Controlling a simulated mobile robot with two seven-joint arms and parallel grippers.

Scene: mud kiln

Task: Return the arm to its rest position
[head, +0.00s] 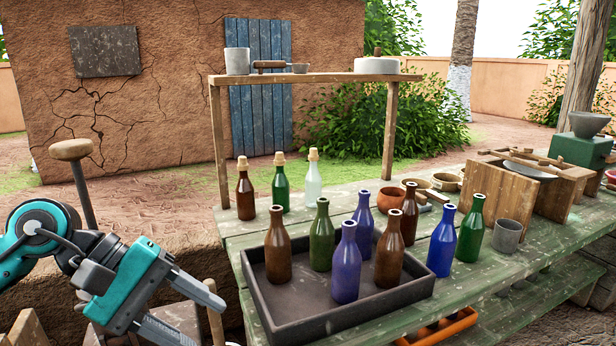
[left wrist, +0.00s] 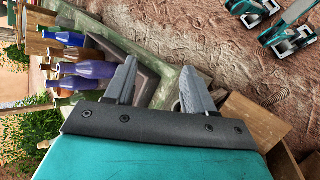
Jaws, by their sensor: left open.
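My left arm comes in from the left in the head view, and its teal left gripper (head: 190,312) hangs left of the bench, outside the dark tray. Its two grey fingers are apart with nothing between them. In the left wrist view the open fingers (left wrist: 158,90) show with the bench edge and brown ground beyond. The dark tray (head: 300,325) sits on the green plank bench (head: 520,262) and holds several bottles, among them a brown bottle (head: 278,252) and a blue bottle (head: 346,262). My right gripper is not seen.
Corked bottles (head: 282,188) stand behind the tray. A wooden shelf (head: 330,78) rises over the bench's back. A wooden box (head: 500,190) and grey cup (head: 507,236) are further right.

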